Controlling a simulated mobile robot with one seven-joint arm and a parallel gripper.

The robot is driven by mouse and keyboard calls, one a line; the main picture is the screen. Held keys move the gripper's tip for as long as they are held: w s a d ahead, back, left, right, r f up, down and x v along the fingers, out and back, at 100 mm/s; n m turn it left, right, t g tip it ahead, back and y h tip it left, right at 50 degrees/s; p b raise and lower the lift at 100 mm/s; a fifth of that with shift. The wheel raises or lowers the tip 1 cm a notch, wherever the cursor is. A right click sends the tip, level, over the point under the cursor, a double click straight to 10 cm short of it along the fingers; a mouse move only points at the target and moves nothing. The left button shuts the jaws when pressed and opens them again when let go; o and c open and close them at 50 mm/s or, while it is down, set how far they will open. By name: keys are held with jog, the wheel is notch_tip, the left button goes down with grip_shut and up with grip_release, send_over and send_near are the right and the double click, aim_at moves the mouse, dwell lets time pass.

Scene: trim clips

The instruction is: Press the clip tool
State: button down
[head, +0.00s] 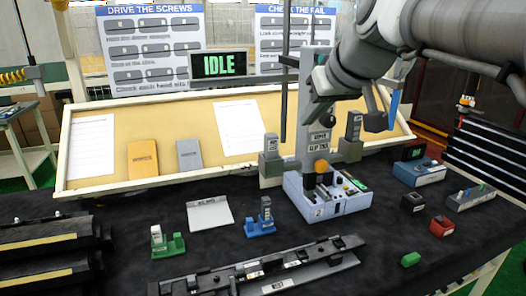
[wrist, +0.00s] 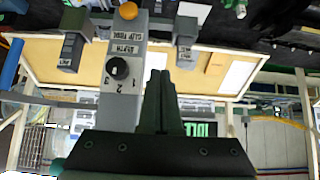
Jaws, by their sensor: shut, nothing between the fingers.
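The clip tool (head: 316,148) is a grey upright post with printed labels, an orange button (head: 321,165) and a dark head over a pale base box. In the wrist view its post (wrist: 120,95) appears upside down, with a black knob (wrist: 117,67) marked 1, 2, 3 and the orange button (wrist: 128,11) at the top edge. My gripper (wrist: 160,75) is shut and empty, its fingers beside the post in that view. Contact with the tool does not show. In the head view my arm reaches in from the upper right, and the fingertips are hard to make out.
A screen (head: 218,65) reads IDLE. A blue holder (head: 260,225), a green holder (head: 167,243) and a white plate (head: 209,214) lie left of the tool. A dark rail (head: 262,270) lies in front. Small red (head: 442,227) and green (head: 411,259) blocks are at right.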

jog(key=x, duration=0.4)
jog(key=f+x, duration=0.1)
jog(key=x, duration=0.2)
jog(key=s+x, duration=0.1)
jog(key=x, duration=0.3)
jog(key=shift+w+d+f, duration=0.1)
jog(key=shift+w+f, duration=0.05)
jog(key=shift+f, duration=1.05)
jog(key=shift+f, duration=0.15)
notch_tip(320, 180, down, 21)
jog(key=b, duration=2)
jog(key=shift+f+b, duration=0.2)
jog(key=shift+b, duration=0.2)
jog(key=shift+f, duration=0.1)
